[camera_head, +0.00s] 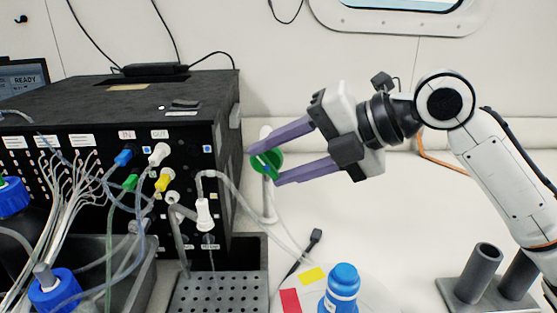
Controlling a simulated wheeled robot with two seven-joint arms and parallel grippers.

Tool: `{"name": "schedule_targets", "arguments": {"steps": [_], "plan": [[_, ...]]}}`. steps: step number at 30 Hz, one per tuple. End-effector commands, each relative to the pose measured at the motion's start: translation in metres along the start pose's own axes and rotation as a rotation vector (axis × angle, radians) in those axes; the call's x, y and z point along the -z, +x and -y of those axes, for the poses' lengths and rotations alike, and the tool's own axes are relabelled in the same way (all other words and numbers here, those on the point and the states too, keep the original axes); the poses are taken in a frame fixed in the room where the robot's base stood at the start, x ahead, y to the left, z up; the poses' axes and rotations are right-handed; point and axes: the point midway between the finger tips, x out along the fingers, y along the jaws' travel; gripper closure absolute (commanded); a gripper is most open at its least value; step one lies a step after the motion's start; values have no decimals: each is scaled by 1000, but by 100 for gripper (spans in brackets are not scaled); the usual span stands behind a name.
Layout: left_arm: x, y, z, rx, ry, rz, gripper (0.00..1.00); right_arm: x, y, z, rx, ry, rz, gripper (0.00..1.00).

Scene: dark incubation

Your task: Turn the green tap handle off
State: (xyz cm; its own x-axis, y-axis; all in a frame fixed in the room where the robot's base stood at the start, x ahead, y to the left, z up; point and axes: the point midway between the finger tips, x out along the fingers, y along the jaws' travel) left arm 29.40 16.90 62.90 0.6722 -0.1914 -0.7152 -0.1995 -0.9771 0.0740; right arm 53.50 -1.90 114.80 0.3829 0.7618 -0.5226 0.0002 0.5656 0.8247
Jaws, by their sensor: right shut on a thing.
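The green tap handle (264,162) is a round green knob at the right side of the black box, on a white pipe. My right gripper (262,162) comes in from the right, with its purple fingers on either side of the handle, and is shut on it. The fingers hide part of the handle's edge. My left gripper is not in view.
The black box (120,105) with several tubes and coloured connectors fills the left. A blue-capped bottle (341,285) stands at the front, near red and yellow labels. A grey holder (485,280) stands at right. A perforated tray (215,293) lies below the box.

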Motion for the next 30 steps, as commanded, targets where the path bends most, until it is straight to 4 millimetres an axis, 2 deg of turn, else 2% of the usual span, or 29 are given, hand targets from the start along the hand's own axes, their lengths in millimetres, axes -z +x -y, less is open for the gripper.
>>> {"name": "schedule_targets", "arguments": {"steps": [3,4,7,16,19,23,30], "plan": [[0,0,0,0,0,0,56,1,0,0,1,-1,-2,79],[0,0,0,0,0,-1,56,1,0,0,1,-1,-2,55],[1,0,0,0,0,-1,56,1,0,0,1,-1,-2,38],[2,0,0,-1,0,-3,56,0,-1,0,1,-1,0,38],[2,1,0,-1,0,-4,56,0,-7,0,2,-1,1,38],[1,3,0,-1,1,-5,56,-1,-28,1,1,-2,4,38],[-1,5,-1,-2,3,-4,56,0,-75,1,2,-1,3,38]]}}
